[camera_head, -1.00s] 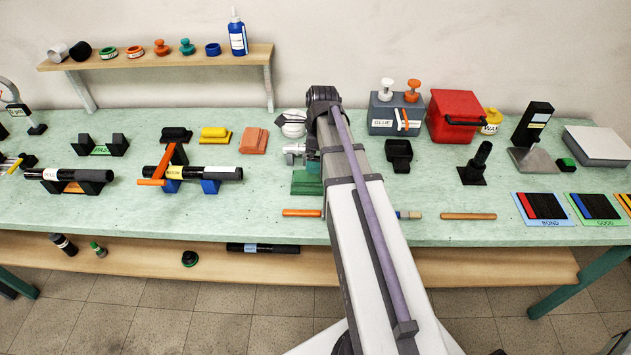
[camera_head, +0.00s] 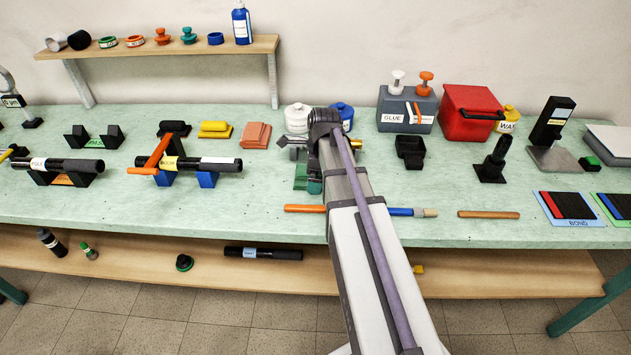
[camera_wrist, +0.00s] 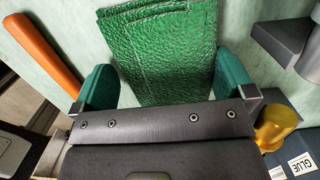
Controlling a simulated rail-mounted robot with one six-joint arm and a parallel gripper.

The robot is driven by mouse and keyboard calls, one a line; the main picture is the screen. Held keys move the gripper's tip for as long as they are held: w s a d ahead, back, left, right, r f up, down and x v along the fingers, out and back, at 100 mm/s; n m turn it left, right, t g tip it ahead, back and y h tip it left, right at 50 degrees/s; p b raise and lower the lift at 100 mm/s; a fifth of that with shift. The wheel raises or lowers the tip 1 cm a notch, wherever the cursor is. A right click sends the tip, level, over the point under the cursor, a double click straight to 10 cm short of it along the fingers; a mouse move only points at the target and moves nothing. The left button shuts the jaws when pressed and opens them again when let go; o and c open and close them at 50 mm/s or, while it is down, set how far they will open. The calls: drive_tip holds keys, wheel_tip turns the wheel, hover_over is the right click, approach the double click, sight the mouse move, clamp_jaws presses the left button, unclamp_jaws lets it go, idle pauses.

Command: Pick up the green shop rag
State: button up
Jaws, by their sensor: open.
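The green shop rag (camera_wrist: 165,50) lies folded and flat on the bench, with a textured surface, filling the upper middle of the wrist view. In the head view only a part of the rag (camera_head: 300,177) shows, the rest hidden behind my arm. My gripper (camera_wrist: 168,85) is open, with one teal finger on each side of the rag's near part in the wrist view. The fingers look empty, and I cannot tell whether they touch the rag. In the head view my gripper (camera_head: 310,182) is mostly covered by my arm.
An orange-handled tool (camera_head: 305,208) lies on the bench in front of the rag; a white pot (camera_head: 297,118) and a blue pot (camera_head: 342,115) stand behind. An orange sanding block (camera_head: 256,135) is to the left, a black holder (camera_head: 410,150) to the right.

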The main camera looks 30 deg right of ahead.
drive_tip(key=c, duration=0.7)
drive_tip(key=shift+o, duration=0.2)
drive_tip(key=shift+r, duration=0.1)
